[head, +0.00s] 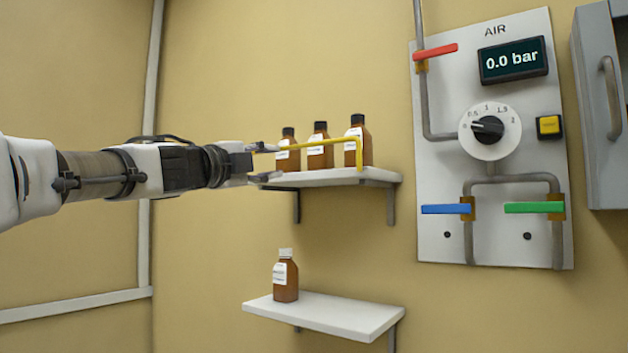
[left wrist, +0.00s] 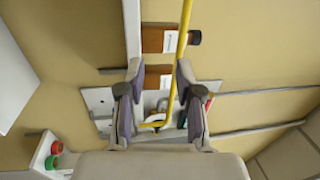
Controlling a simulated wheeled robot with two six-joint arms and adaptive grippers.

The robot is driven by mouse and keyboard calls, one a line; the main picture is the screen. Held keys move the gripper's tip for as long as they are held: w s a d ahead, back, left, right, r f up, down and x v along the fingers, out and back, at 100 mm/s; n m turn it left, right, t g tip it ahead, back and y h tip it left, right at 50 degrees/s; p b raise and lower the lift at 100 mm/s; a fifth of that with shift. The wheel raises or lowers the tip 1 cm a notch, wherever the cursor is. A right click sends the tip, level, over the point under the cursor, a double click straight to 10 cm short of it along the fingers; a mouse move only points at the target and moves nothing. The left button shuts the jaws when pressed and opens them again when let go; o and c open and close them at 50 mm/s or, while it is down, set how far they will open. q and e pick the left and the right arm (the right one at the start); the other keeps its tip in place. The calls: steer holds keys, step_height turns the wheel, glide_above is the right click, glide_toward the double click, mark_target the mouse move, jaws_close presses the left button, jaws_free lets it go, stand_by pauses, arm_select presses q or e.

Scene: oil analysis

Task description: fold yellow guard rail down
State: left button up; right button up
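The yellow guard rail (head: 315,145) stands raised across the front of the brown bottles on the upper shelf (head: 350,176). Its right end bends down to the shelf. My left gripper (head: 270,163) is at the rail's left end, with its fingers apart. In the left wrist view the rail (left wrist: 183,45) runs between the open fingers of the left gripper (left wrist: 158,80), nearer the right finger. I cannot tell whether a finger touches it. My right gripper is in neither view.
Brown bottles with black caps (head: 319,150) stand behind the rail. A white-capped bottle (head: 286,277) stands on the lower shelf (head: 340,313). The AIR panel (head: 440,180) with colored valve handles is to the right, beside a grey cabinet (head: 600,100).

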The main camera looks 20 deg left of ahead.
mark_target(285, 148)
arm_select(q)
steer(key=w+r+p, duration=0.1)
steer(key=w, duration=0.1)
steer(key=w+d+r+p, duration=0.1)
steer(key=w, duration=0.1)
steer(key=w+d+r+p, duration=0.1)
steer(key=shift+w+r+p, duration=0.15)
steer(key=shift+w+p, duration=0.2)
steer(key=shift+w, duration=0.05)
steer(key=shift+s, duration=0.25)
steer(key=shift+s+a+r, duration=0.1)
steer(key=shift+s+a, duration=0.05)
steer(key=shift+s, duration=0.05)
steer(key=shift+c, duration=0.7)
jaws_close()
